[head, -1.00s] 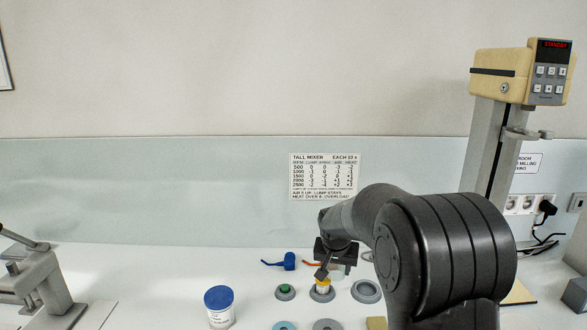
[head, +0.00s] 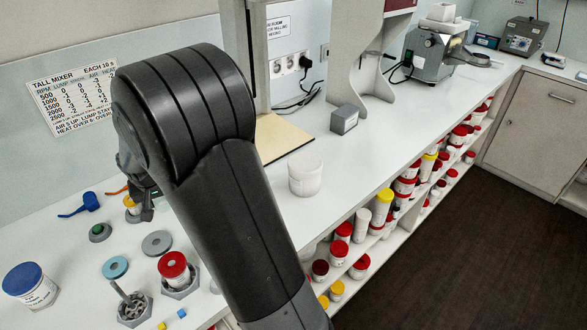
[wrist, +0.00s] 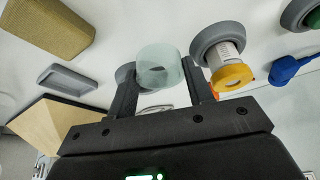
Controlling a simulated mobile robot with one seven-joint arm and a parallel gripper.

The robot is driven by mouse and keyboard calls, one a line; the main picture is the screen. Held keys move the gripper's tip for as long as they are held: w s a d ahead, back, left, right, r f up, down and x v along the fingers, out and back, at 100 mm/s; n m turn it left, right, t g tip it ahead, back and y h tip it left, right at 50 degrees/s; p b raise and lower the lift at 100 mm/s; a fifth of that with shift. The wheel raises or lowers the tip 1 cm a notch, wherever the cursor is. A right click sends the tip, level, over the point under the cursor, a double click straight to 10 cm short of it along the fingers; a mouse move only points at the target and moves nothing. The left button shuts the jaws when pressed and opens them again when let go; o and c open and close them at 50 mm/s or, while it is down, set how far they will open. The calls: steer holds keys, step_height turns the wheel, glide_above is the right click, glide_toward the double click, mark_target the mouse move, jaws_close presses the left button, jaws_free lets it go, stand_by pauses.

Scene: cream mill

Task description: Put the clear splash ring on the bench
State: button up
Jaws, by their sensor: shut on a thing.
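The clear splash ring (wrist: 160,68) is a pale, see-through greenish ring between my fingers in the wrist view. My gripper (wrist: 165,88) is shut on it, one dark finger on each side. In the head view my gripper (head: 142,192) is at the left, over the back of the white bench (head: 240,215), partly hidden by my own arm. The ring cannot be made out clearly there. I cannot tell whether the ring touches the bench.
An orange-topped jar (wrist: 232,72) stands in a grey ring close beside my right finger. A blue tool (head: 85,204), green-centred holder (head: 99,232), grey disc (head: 157,243) and red-lidded jar (head: 173,265) are nearby. A white tub (head: 305,174) stands right of my arm, with bare bench around it.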

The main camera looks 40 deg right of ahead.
step_height(320, 180, up, 14)
steer(key=s+d+m+g+h, duration=0.1)
steer(key=s+d+m, duration=0.35)
steer(key=d, duration=1.15)
steer(key=s+d+m+h, duration=0.1)
steer(key=s+d, duration=0.6)
steer(key=d, duration=0.9)
steer(key=s+d+m+g+h, duration=0.1)
steer(key=s+d+m, duration=0.2)
steer(key=s+d, duration=0.75)
steer(key=s+d+m+g, duration=0.1)
steer(key=s+d+m, duration=0.2)
steer(key=s+d, duration=0.75)
steer(key=shift+n, duration=0.25)
steer(key=w+a+f, duration=0.1)
steer(key=w+f, duration=0.1)
steer(key=f, duration=0.2)
steer(key=w+a+f, duration=0.2)
steer(key=w+f, duration=0.1)
steer(key=f, duration=0.1)
steer(key=w+a+f, duration=0.1)
steer(key=w+f, duration=0.2)
steer(key=f, duration=0.1)
steer(key=shift+w+a+f, duration=0.15)
steer(key=shift+a+f, duration=0.05)
steer(key=shift+a, duration=0.1)
steer(key=shift+f, duration=2)
